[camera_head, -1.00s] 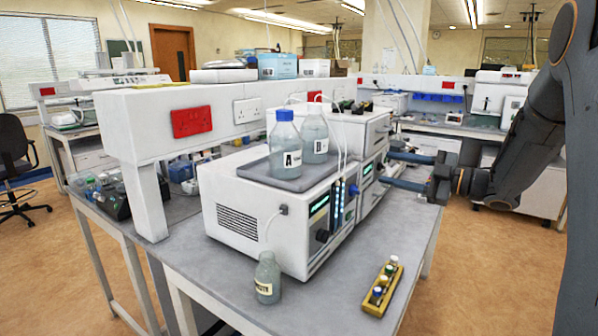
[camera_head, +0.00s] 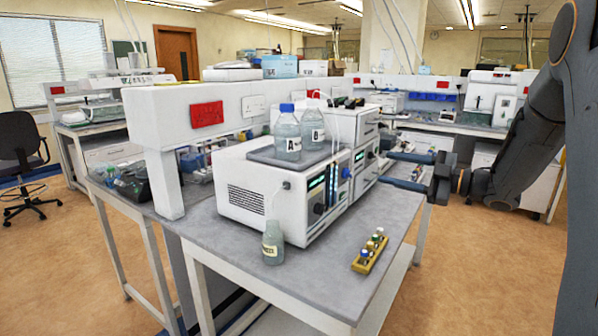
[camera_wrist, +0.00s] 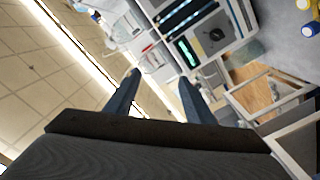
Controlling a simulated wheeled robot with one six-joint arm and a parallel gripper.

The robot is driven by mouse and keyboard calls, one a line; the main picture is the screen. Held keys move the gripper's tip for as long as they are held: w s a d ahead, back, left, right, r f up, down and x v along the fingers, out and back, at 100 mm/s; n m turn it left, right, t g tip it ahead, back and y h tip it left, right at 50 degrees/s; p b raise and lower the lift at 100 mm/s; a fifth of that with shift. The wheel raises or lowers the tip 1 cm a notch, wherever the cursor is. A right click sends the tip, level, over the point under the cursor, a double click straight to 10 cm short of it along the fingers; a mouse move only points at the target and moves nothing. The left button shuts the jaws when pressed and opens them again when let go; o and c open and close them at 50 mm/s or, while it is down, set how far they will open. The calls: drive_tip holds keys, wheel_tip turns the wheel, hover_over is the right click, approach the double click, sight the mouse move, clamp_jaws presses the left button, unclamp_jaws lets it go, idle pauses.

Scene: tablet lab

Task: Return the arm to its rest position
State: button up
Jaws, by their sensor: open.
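My gripper (camera_head: 398,170) is at the right in the head view, level with the instrument stack and pointing left toward it. Its two fingers are spread apart with nothing between them. In the wrist view, the gripper (camera_wrist: 156,82) shows two separated blue-grey fingers with no object held. My arm (camera_head: 520,150) comes down from the upper right and bends toward the bench. Whether the fingertips touch the instrument cannot be told.
A white instrument (camera_head: 245,195) carries a tray with bottle A (camera_head: 288,135) and bottle B (camera_head: 313,128). A small bottle (camera_head: 272,243) and a yellow vial rack (camera_head: 366,262) stand on the bench (camera_head: 315,280). Open floor (camera_head: 480,270) lies right of the bench.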

drive_tip(key=w+f+m+t+h+b, duration=0.3)
drive_tip(key=w+f+m+h+b, duration=0.1)
drive_tip(key=f+m+h, duration=0.5)
drive_tip(key=s+d+f+m+g+h+b, duration=0.1)
drive_tip(key=s+f+m+g+h+b, duration=0.2)
drive_tip(key=s+f+m+h, duration=0.45)
drive_tip(key=s+a+f+m+g+b, duration=0.1)
drive_tip(key=s+a+f+g, duration=0.1)
drive_tip(key=s, duration=0.7)
drive_tip(key=s+a+f+m+g+y+b, duration=0.1)
drive_tip(key=s+f+g, duration=0.3)
drive_tip(key=s, duration=0.6)
drive_tip(key=s+a+f+m+g+b, duration=0.1)
drive_tip(key=s+a+f+m+g, duration=0.1)
drive_tip(key=s+f, duration=0.4)
drive_tip(key=s+a+g, duration=0.1)
drive_tip(key=s+a, duration=0.1)
drive_tip(key=s, duration=0.1)
drive_tip(key=shift+s+f+g, duration=0.15)
drive_tip(key=shift+g, duration=0.25)
drive_tip(key=shift+y, duration=0.25)
